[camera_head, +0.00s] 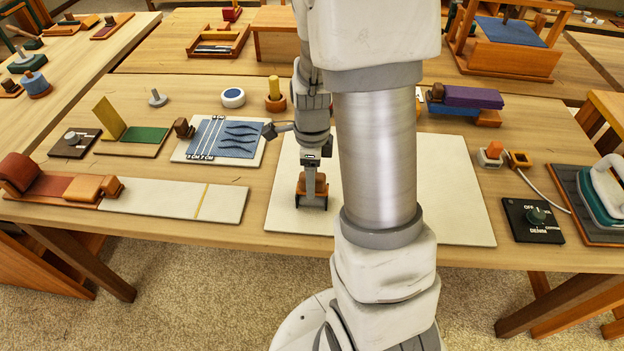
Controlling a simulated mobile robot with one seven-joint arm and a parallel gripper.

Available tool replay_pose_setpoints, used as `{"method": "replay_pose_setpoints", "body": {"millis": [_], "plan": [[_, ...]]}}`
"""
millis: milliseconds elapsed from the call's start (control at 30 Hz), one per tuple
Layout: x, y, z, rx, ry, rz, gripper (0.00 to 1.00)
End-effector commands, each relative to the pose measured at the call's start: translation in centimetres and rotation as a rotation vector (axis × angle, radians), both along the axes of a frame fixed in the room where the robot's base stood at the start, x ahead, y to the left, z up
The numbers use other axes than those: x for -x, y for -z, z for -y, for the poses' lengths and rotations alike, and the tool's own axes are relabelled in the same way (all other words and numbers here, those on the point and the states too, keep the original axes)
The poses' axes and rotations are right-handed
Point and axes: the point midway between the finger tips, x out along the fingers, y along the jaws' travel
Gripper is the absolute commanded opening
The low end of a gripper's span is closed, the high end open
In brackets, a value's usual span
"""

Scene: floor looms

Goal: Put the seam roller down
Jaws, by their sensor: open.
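A small orange-brown wooden piece with dark lower ends, which looks like the seam roller (301,184), is at the cream board (455,190) on the table. My gripper (311,196) points down over it, with a grey finger in front of its middle. The jaws are open around or beside it; I cannot tell which. Whether the piece touches the board is hard to see. My arm hides the middle of the board.
Left of the board are a white pad with blue cloth (222,139) and a long pale strip (174,199). Right are a dial box (532,220) and an iron (606,190) on its stand. The board's right part is clear.

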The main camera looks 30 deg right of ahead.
Motion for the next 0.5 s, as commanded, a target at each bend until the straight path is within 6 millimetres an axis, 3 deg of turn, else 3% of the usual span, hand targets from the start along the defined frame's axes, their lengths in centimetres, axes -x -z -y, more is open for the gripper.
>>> {"method": "replay_pose_setpoints", "body": {"millis": [33,300,500], "plan": [[-0.1,-1.4,0.0,0.002,-0.001,0.006,0.67],[-0.1,-7.3,0.0,0.001,0.001,0.005,0.67],[-0.1,-9.9,0.0,0.0,0.0,0.002,0.67]]}}
